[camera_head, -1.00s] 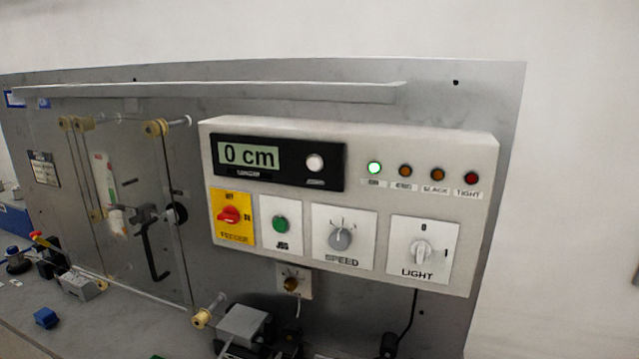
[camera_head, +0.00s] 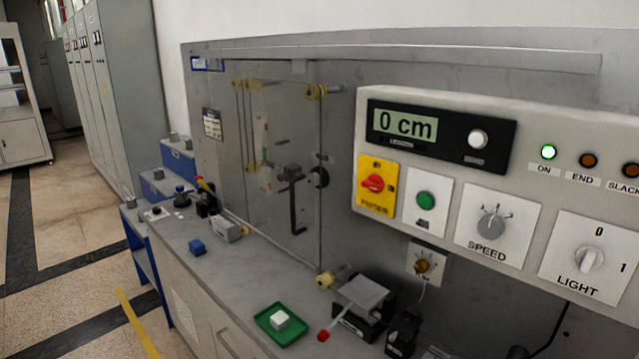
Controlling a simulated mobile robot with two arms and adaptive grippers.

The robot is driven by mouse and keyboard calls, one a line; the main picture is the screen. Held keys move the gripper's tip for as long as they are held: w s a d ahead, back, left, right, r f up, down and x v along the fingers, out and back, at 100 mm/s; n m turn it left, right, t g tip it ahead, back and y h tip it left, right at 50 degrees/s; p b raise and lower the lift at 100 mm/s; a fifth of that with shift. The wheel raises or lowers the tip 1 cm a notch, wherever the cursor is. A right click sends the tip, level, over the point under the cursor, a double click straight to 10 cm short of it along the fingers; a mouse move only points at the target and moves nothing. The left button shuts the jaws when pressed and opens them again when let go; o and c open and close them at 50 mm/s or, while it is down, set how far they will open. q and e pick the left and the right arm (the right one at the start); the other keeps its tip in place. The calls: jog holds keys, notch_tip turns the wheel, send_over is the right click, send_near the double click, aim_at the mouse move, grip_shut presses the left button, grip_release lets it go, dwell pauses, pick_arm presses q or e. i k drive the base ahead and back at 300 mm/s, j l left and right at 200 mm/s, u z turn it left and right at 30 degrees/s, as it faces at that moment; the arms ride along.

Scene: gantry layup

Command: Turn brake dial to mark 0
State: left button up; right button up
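No dial in view carries a label that I can read as brake. A small white plate with a brass knob (camera_head: 423,265) and marks around it hangs just below the control panel (camera_head: 520,125). A grey SPEED dial (camera_head: 490,225) with marks sits on the panel. A round black knob (camera_head: 318,177) is on the upright board (camera_head: 345,215), left of the panel. Neither of my grippers is in view, and nothing touches these dials.
Open floor lies at the left.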

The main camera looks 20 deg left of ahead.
aim_at(157, 210)
jog(key=u, duration=1.75)
jog(key=i+j, duration=0.5)
jog(key=i, duration=0.2)
jog(key=i+j, duration=0.45)
jog(key=i, duration=0.25)
jog(key=i+j+z, duration=0.1)
jog(key=i+j, duration=0.4)
jog(key=i, duration=0.25)
